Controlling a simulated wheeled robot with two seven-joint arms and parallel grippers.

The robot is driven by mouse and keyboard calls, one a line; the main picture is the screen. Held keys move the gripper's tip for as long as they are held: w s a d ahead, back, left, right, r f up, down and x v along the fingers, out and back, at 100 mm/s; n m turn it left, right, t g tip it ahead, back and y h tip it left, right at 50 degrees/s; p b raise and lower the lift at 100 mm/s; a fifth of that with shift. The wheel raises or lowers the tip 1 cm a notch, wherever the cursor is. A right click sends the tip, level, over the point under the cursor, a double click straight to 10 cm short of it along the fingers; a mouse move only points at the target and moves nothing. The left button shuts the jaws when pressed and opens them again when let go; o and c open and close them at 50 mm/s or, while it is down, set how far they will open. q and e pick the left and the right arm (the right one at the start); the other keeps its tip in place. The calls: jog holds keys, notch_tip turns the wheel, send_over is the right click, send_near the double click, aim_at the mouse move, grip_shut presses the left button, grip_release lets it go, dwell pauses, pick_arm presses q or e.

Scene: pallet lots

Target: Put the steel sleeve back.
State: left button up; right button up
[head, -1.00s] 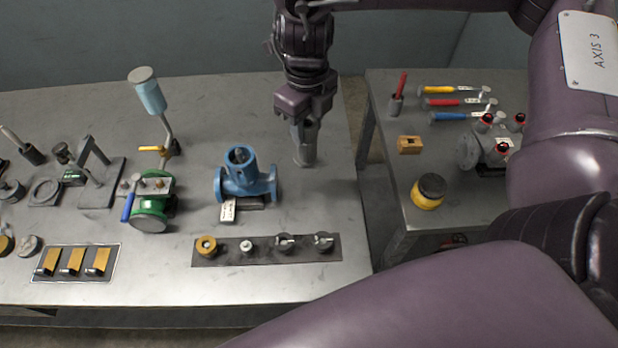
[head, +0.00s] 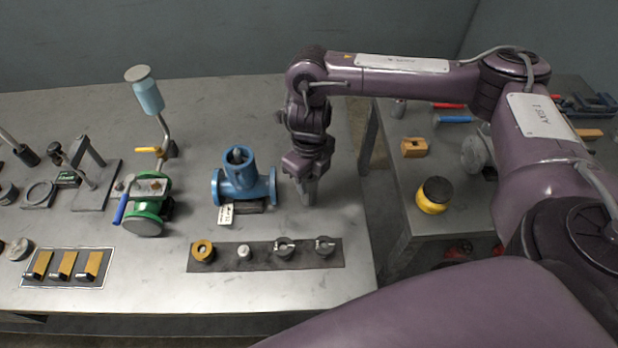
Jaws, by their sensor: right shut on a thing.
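My right gripper (head: 308,184) points down over the main bench, just right of the blue valve body (head: 240,184). It is shut on a grey metal piece, which looks like the steel sleeve (head: 308,197). The piece is upright and mostly covered by the fingers. I cannot tell whether its lower end touches the bench. The blue valve body has a flange on each side, an upright neck with a dark grey part in its top, and a white tag in front. My left gripper is not in view.
A dark mat (head: 223,262) in front holds a brass ring (head: 203,251), a small pale knob and two dark fittings. A green valve (head: 150,205) with a blue lever stands left. A side bench at right holds a yellow pot (head: 434,197). Bare bench lies behind the blue valve.

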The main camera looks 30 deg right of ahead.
jog(key=shift+f, duration=0.15)
jog(key=o, duration=1.1)
jog(key=shift+r, duration=0.3)
notch_tip(320, 180, up, 12)
jog(key=shift+f+p, duration=0.15)
jog(key=shift+p, duration=0.95)
